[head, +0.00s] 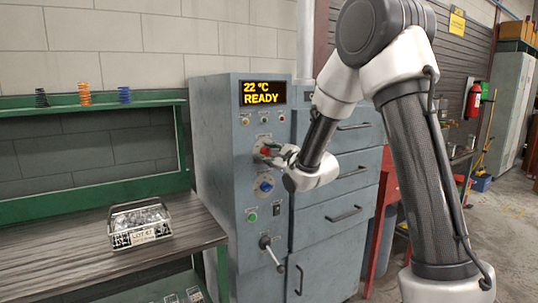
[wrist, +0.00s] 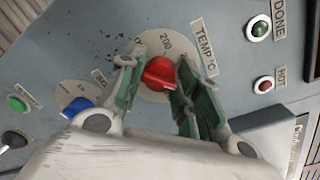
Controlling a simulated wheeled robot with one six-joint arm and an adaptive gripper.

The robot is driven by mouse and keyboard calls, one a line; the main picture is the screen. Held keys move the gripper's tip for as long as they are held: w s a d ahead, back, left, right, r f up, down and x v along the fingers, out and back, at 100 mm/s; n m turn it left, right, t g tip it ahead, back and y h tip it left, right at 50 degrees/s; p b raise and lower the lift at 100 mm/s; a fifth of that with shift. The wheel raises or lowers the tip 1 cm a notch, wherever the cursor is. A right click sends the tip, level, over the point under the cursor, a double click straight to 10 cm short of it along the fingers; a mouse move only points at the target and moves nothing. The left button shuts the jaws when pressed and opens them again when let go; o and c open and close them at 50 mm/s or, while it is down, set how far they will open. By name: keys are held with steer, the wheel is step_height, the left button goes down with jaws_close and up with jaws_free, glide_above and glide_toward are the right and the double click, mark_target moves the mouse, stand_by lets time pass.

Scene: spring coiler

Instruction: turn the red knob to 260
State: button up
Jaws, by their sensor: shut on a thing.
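The red knob (wrist: 160,73) sits on a round pale dial plate (wrist: 151,46) labelled TEMP °C. The mark 200 shows on the plate; the other marks are covered or hard to read. My gripper (wrist: 159,78) has its green-padded fingers on either side of the knob and is shut on it. In the head view the red knob (head: 267,151) is partly hidden by my gripper (head: 272,154), which reaches in from the right. The display (head: 262,93) on the grey cabinet reads 22 °C READY.
A blue knob (head: 265,186) is just below, with a green button (head: 252,217) and a lever (head: 270,250) lower down. Small lamps (head: 264,120) are above. A bench with a wire basket (head: 140,224) stands to the left, and grey drawers (head: 345,170) to the right.

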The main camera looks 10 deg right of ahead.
steer(key=shift+m, duration=0.5)
steer(key=o, duration=1)
steer(key=shift+d, duration=0.1)
steer(key=v, duration=0.7)
steer(key=shift+s, duration=0.2)
steer(key=shift+d, duration=0.1)
